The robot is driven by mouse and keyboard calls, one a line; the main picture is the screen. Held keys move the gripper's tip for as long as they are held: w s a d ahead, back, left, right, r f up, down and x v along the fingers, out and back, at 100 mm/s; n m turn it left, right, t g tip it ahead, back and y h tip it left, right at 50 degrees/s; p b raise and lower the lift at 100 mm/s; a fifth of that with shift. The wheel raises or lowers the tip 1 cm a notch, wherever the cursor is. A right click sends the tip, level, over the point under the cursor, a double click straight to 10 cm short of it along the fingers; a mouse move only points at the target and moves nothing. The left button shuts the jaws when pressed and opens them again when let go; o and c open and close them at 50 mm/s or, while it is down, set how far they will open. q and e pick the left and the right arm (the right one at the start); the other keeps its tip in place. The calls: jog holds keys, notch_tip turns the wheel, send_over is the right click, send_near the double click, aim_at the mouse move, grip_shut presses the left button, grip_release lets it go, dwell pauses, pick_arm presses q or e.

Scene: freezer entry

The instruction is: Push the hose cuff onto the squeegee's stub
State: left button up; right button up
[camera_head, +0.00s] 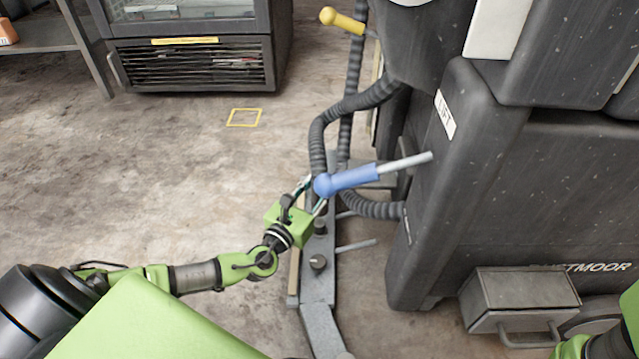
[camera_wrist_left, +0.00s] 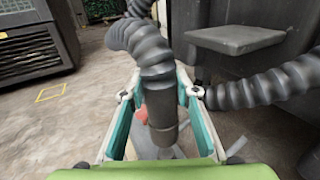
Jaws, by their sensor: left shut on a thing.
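My left gripper (camera_head: 313,196) is shut on the grey hose cuff (camera_wrist_left: 161,110) at the end of a ribbed dark hose (camera_wrist_left: 143,42). The cuff hangs roughly upright between the teal finger pads. A small salmon-red piece (camera_wrist_left: 141,114) shows just left of the cuff, partly hidden; I cannot tell whether it is the stub or whether the cuff touches it. The grey squeegee assembly (camera_head: 318,246), with dark knobs, lies below and beside the gripper. In the head view the blue lever handle covers part of the cuff area. Only part of my right arm shows, not its gripper.
The dark scrubber machine (camera_head: 465,200) fills the right side. Its blue-handled lever (camera_head: 352,179) juts out close to my left gripper. A yellow-knobbed lever (camera_head: 343,20) is above. A second ribbed hose (camera_wrist_left: 265,88) runs at right. Open floor lies left, before a glass-fronted cooler (camera_head: 195,65).

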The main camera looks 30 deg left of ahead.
aim_at(316, 201)
pick_arm(q)
jog(key=shift+f+b, duration=1.55)
jog(key=shift+f, duration=0.55)
jog(key=shift+f+b, duration=2.3)
jog(key=shift+f, duration=0.4)
jog(key=o, duration=1.2)
jog(key=shift+r, duration=0.1)
jog(key=s, duration=1.2)
jog(key=shift+a, duration=0.15)
